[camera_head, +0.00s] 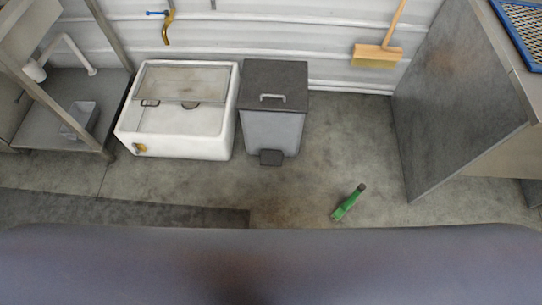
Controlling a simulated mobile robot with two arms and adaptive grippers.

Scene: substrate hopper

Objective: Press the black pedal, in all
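A small black pedal (271,158) sticks out at the foot of a grey bin (271,131), close to the floor. The bin has a dark lid (275,82) with a light handle (272,97) on it, and the lid looks closed. Nothing touches the pedal in this view. Neither of my grippers shows in the head view.
A green bottle-like object (348,203) lies on the floor to the right. A grey cabinet (460,90) stands at right, a metal rack (60,110) at left. Floor before the pedal is clear.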

